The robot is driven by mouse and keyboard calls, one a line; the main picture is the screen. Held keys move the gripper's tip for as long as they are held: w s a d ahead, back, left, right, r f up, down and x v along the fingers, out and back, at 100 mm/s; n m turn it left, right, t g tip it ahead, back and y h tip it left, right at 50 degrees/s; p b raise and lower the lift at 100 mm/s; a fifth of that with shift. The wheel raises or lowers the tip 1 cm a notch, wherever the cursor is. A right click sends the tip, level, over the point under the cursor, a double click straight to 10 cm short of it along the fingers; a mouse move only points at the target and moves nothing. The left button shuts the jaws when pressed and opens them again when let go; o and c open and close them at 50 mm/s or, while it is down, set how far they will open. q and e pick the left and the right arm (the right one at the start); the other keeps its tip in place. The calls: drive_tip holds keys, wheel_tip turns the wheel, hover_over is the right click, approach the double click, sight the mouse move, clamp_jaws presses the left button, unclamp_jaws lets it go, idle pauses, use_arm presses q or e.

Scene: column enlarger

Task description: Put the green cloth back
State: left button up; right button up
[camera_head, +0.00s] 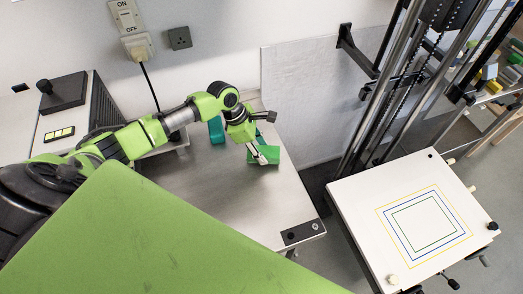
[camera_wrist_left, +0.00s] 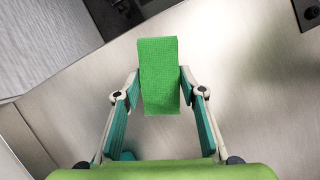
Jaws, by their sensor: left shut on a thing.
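The green cloth (camera_head: 268,157) is a small bright green block-like piece over the steel table in the head view. It also shows in the left wrist view (camera_wrist_left: 158,60), upright in the picture between the two fingers. My left gripper (camera_head: 261,155) is shut on the green cloth, with a fingertip on either side of it in the left wrist view (camera_wrist_left: 159,76). I cannot tell whether the cloth touches the table. My right gripper is not in view.
The steel table (camera_head: 235,205) is mostly clear around the cloth. A teal object (camera_head: 216,130) stands behind my left forearm. A white baseboard (camera_head: 420,170) with nested coloured rectangles and metal columns (camera_head: 385,85) is at the right. A black-topped box (camera_head: 65,92) is at the left.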

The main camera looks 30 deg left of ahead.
use_arm(q)
drive_tip(key=shift+f, duration=0.75)
drive_tip(key=shift+f, duration=0.1)
drive_tip(key=o, duration=1)
drive_tip(key=b+v, duration=0.2)
drive_tip(key=v, duration=1)
drive_tip(key=shift+s+d, duration=0.1)
